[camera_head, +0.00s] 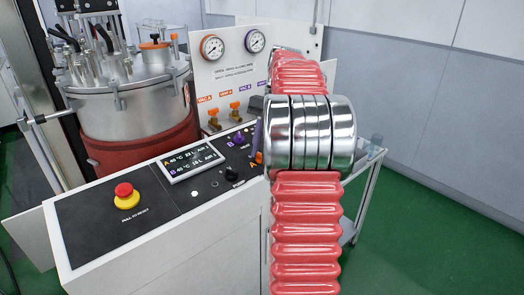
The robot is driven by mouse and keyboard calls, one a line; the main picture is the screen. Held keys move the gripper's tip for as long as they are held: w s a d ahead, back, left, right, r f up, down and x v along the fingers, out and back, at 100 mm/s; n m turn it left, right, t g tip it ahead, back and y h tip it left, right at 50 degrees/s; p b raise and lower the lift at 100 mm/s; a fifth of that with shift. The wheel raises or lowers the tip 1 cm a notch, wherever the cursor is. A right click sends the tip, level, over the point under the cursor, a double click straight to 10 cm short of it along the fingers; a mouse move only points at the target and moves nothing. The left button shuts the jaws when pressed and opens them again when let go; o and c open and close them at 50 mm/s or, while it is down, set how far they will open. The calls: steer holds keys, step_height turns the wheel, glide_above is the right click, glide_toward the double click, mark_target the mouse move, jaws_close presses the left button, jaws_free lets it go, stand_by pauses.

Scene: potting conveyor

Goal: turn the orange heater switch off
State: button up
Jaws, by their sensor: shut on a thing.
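A small orange part (259,157) shows on the black control panel, right at the left edge of my arm's metal rings. It looks like the orange heater switch, but most of it is hidden and its on or off position cannot be told. A slim purple upright part (257,134) stands just behind it, also partly covered. My gripper is not visible; my arm's red ribbed sleeve and shiny rings cover that area.
The panel holds a red-and-yellow stop button (126,196), a lit display (193,160), a black knob (232,173) and a purple knob (239,139). Orange valves (213,119) and gauges (212,47) stand behind. A steel tank (135,105) is at left; a cart (362,175) at right.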

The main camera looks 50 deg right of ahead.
steer(key=shift+w+d+r, duration=0.1)
steer(key=shift+w, duration=0.05)
stand_by(0.3)
steer(key=o, duration=1.1)
steer(key=shift+c, duration=0.2)
steer(key=v, duration=1.1)
steer(key=shift+r, duration=0.4)
